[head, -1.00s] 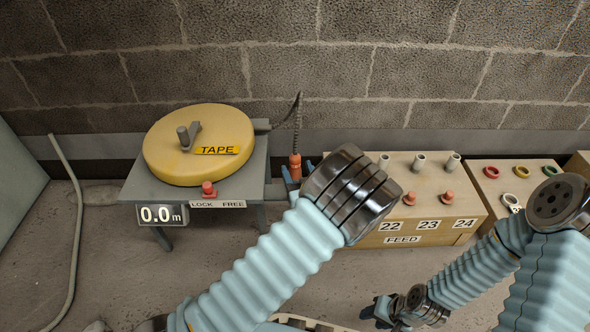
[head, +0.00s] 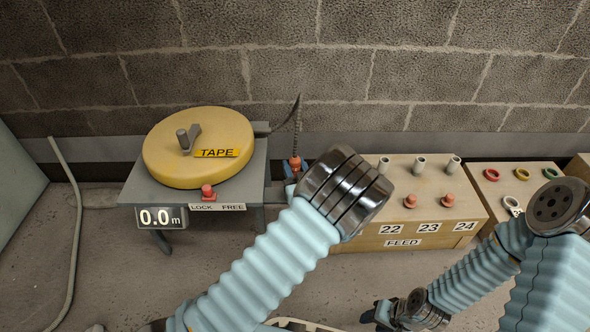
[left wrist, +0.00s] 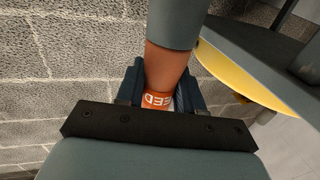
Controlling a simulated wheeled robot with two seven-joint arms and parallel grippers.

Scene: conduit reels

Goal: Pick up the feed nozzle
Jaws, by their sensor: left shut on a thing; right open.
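The feed nozzle (head: 295,164) is an orange piece at the end of a dark coiled hose, to the right of the tape reel. In the left wrist view the nozzle (left wrist: 163,67) stands between my fingers, with an orange label whose visible letters end in "EED". My left gripper (left wrist: 160,88) is shut on it. In the head view my left gripper (head: 291,172) is mostly hidden behind my wrist. My right gripper (head: 378,314) is low at the right, open and away from the nozzle.
The yellow tape reel (head: 171,155) sits on a grey stand (head: 150,197) with a red lock button (head: 208,191) and a 0.0 m display (head: 161,217). A feed box (head: 440,200) numbered 22, 23, 24 stands right of my left wrist. A block wall is behind.

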